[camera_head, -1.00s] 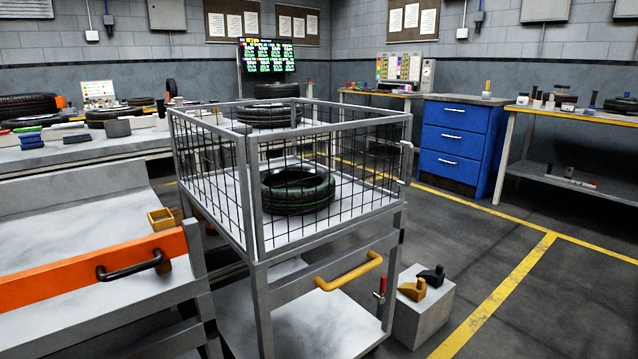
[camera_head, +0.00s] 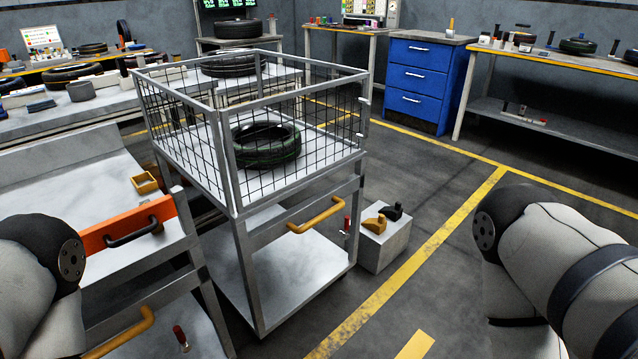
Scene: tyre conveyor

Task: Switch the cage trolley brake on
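The cage trolley (camera_head: 241,215) stands in the middle of the view, a grey frame with black mesh sides. A black tyre (camera_head: 262,158) lies inside its cage. A yellow handle (camera_head: 316,216) is on its near side. A small upright lever with a red grip (camera_head: 347,224), which looks like the brake, is low at its right near corner. My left arm shows at the lower left and my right arm at the right, both apart from this lever. Neither gripper is in view.
An orange gate (camera_head: 98,232) with a black handle is left of the trolley. Another red-gripped lever (camera_head: 180,335) and yellow handle (camera_head: 122,334) show at the bottom left. A grey block (camera_head: 385,247) with yellow and black pieces stands right of the trolley. Floor (camera_head: 440,260) at the right is open.

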